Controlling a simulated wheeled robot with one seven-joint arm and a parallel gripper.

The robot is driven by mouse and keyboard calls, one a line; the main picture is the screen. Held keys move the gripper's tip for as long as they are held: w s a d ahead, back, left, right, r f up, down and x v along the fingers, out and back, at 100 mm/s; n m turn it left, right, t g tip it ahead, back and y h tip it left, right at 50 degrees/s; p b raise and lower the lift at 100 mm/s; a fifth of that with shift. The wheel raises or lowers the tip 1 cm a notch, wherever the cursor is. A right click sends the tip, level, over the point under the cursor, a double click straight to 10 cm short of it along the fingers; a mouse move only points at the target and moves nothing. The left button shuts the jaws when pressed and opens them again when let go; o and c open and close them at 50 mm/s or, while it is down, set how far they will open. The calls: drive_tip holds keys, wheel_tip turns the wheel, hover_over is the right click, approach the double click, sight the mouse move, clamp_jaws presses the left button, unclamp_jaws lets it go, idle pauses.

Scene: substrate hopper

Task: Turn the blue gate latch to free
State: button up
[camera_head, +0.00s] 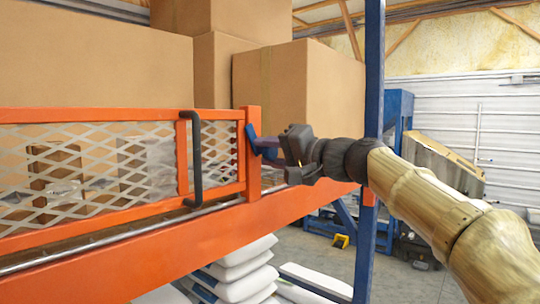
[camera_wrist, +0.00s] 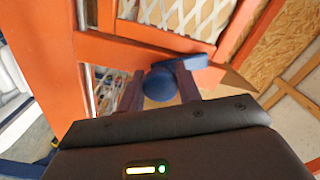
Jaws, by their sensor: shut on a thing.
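The blue gate latch (camera_head: 252,139) sits on the right end post of the orange mesh gate (camera_head: 181,155). In the wrist view the latch (camera_wrist: 160,84) shows a rounded blue knob with a bar reaching to the upper right across the orange frame. My gripper (camera_head: 268,148) comes from the right and meets the latch. In the wrist view my gripper (camera_wrist: 160,92) has one finger on each side of the knob and is shut on it. The fingers hide the knob's sides. The black gate handle (camera_head: 195,160) stands left of the latch.
Large cardboard boxes (camera_head: 305,90) stand behind the gate. An orange beam (camera_head: 200,240) runs below it, with white sacks (camera_head: 240,272) underneath. A blue upright post (camera_head: 374,60) stands close to my arm. Floor shows at the lower right.

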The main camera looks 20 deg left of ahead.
drive_tip(key=m, duration=0.5)
drive_tip(key=shift+m, duration=0.4)
drive_tip(key=o, duration=0.9)
drive_tip(key=shift+w, duration=0.1)
drive_tip(key=shift+o, duration=0.2)
drive_tip(key=shift+d, duration=0.15)
